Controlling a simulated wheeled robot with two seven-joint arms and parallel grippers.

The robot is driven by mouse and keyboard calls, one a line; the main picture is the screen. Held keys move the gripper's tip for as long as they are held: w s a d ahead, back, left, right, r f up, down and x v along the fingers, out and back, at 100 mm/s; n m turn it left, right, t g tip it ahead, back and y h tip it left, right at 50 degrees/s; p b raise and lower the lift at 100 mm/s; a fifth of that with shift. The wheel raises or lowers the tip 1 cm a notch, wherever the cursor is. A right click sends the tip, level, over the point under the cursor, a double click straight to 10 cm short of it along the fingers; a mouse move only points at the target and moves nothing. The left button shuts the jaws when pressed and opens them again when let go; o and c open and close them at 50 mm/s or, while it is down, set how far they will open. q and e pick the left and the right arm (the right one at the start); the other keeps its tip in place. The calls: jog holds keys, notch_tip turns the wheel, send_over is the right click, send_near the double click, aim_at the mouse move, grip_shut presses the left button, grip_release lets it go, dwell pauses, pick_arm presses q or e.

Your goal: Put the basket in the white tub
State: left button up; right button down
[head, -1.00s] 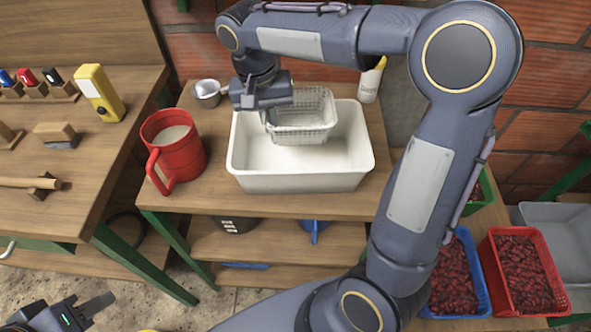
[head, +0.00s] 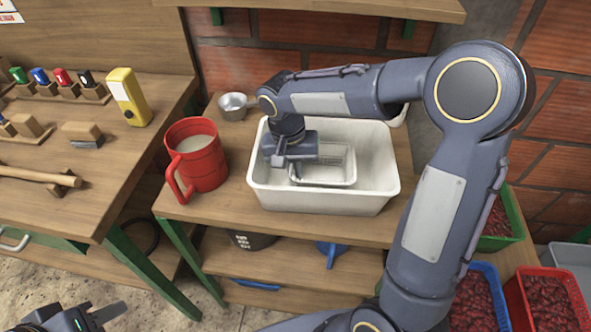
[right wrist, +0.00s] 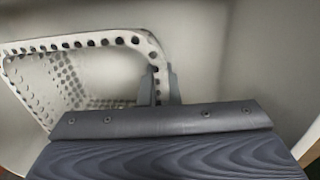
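The white tub (head: 325,203) stands on the wooden table. The pale perforated basket (head: 338,168) is inside the tub's walls, towards its middle. Whether its base touches the tub floor cannot be told. My right gripper (head: 292,166) reaches down into the tub at the basket's left side. In the right wrist view the fingers (right wrist: 161,86) are closed about the rim of the basket (right wrist: 65,75), near a corner, with pale tub wall around. My left gripper (head: 105,314) is at the bottom left over the floor, partly cut off, and its opening cannot be made out.
A red jug (head: 200,160) with pale contents stands left of the tub, and a metal cup (head: 234,106) behind it. A workbench (head: 60,215) with a yellow device (head: 127,97) is at left. Crates of red fruit (head: 548,302) are at lower right. A shelf (head: 350,8) hangs above.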

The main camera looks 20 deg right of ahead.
jog(key=shift+f, duration=0.1)
jog(key=c, duration=1.7)
grip_release()
jog(key=shift+r, duration=0.3)
jog(key=r, duration=0.4)
jog(key=a+r+p, duration=0.1)
jog(key=r, duration=0.2)
jog(key=r+p, duration=0.1)
jog(key=r, duration=0.3)
jog(key=shift+w+a+r, duration=0.15)
jog(key=shift+w+r, duration=0.15)
jog(key=shift+w, duration=0.05)
